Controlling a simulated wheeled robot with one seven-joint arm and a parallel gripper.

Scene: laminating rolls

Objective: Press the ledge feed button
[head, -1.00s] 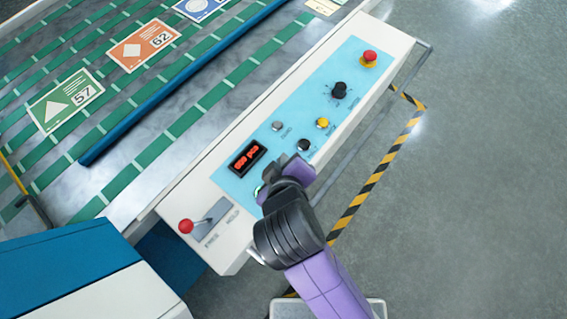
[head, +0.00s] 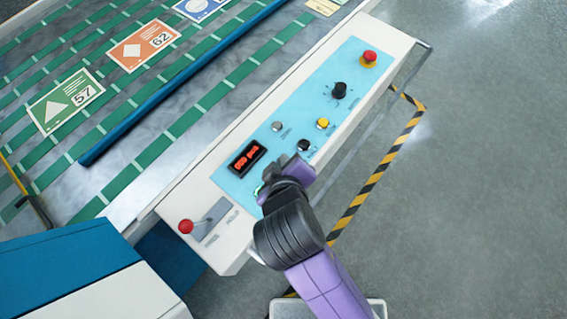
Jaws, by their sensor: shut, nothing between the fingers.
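The control panel (head: 226,172) is a light blue strip on a white ledge that runs diagonally through the middle of the view. A button with a green rim (head: 258,190) shows only partly at the lower end of the strip, beside my gripper (head: 283,182). My gripper is over this lower end, shut and empty. Its body hides its fingertips, so I cannot tell whether they touch the panel. A grey button (head: 277,126), a black button (head: 303,145) and a yellow button (head: 322,123) are farther up. Their labels are too small to read.
A red-lit display (head: 247,158) is left of my gripper. A black knob (head: 339,90) and a red stop button (head: 369,57) are at the upper end. A red-tipped lever (head: 187,226) is at lower left. Open floor (head: 480,190) lies to the right.

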